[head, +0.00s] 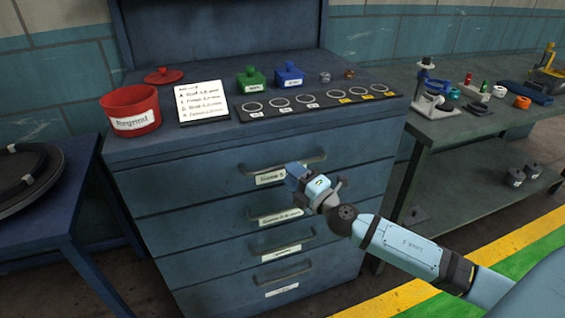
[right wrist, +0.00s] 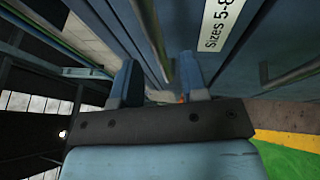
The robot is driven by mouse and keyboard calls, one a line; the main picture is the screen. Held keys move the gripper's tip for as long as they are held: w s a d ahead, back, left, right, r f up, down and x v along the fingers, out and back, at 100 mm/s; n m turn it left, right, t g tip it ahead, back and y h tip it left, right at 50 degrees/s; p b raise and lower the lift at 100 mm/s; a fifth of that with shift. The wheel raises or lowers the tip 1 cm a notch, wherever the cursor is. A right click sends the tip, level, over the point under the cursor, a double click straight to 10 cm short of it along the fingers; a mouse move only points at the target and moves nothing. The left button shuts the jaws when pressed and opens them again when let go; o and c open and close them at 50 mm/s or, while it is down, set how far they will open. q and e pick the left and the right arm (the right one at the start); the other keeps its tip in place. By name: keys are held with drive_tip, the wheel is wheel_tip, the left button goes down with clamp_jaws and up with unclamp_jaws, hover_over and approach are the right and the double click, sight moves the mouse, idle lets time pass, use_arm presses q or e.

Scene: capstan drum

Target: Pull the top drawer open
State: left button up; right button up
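The top drawer (head: 190,185) is the upper drawer of a blue-grey cabinet and looks closed, its face flush with the front. Its dark bar handle (head: 262,167) has a white label (head: 269,178) below it. My right gripper (head: 294,172) is in front of the top drawer, just below the right part of the handle, and hides part of the drawer face. In the right wrist view its two fingers (right wrist: 160,84) stand apart with nothing clearly between them. A label reading "Sizes 5-8" (right wrist: 220,25) is close by there. My left gripper is not in view.
Several more drawers with handles lie below, including the second drawer's handle (head: 265,218). On the cabinet top are a red bin (head: 131,112), a white card (head: 203,104), and green (head: 251,80) and blue (head: 289,76) blocks. A workbench (head: 460,125) stands at the right.

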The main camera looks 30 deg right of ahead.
drive_tip(key=shift+x, duration=2.05)
clamp_jaws()
